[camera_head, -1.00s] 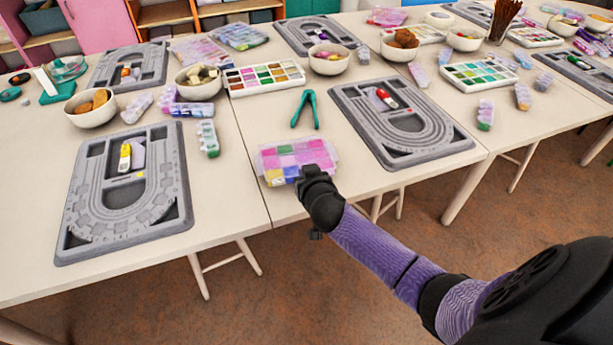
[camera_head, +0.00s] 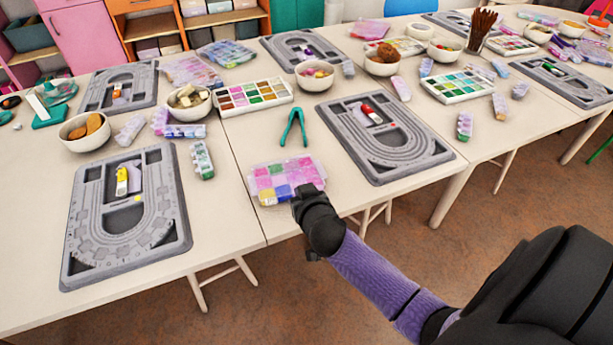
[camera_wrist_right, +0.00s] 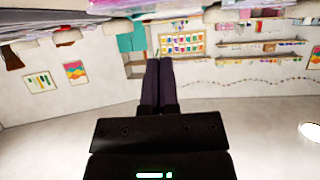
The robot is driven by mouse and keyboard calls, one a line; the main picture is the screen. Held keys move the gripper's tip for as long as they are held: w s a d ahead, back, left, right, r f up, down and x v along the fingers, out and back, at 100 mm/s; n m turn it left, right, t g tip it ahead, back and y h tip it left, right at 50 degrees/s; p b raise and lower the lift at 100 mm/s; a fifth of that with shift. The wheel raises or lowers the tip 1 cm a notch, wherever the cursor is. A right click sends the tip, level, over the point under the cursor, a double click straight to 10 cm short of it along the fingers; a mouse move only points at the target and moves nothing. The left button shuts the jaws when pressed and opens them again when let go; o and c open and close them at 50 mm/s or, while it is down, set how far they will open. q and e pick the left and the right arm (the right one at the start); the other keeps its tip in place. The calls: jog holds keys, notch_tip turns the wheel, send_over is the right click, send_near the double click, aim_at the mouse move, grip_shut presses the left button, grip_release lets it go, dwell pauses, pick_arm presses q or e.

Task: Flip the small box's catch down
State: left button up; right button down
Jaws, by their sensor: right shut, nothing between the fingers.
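The small box (camera_head: 287,178) is a clear, lidded case with pink, green, purple, yellow and blue compartments. It lies flat near the front edge of the table in the head view. Its catch cannot be made out; my right gripper hides part of its near right side. My right gripper (camera_head: 303,190) is at the box's front right edge, and I cannot tell whether it touches. In the right wrist view, its dark fingers (camera_wrist_right: 159,82) are together with nothing between them. That view is upside down and shows no clear box. My left gripper is not in view.
Grey bead boards lie left (camera_head: 128,260) and right (camera_head: 385,150) of the box. Green pliers (camera_head: 294,127) lie behind it. Bowls, bead palettes and small clear cases stand farther back. The table's front edge (camera_head: 262,240) is close to the box.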

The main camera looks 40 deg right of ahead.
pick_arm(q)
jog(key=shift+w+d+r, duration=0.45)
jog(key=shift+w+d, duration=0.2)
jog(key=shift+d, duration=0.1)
pick_arm(e)
jog(key=s, duration=0.1)
jog(key=s+a, duration=0.1)
jog(key=s, duration=0.1)
jog(key=shift+s+a+r, duration=0.1)
jog(key=shift+s+r, duration=0.05)
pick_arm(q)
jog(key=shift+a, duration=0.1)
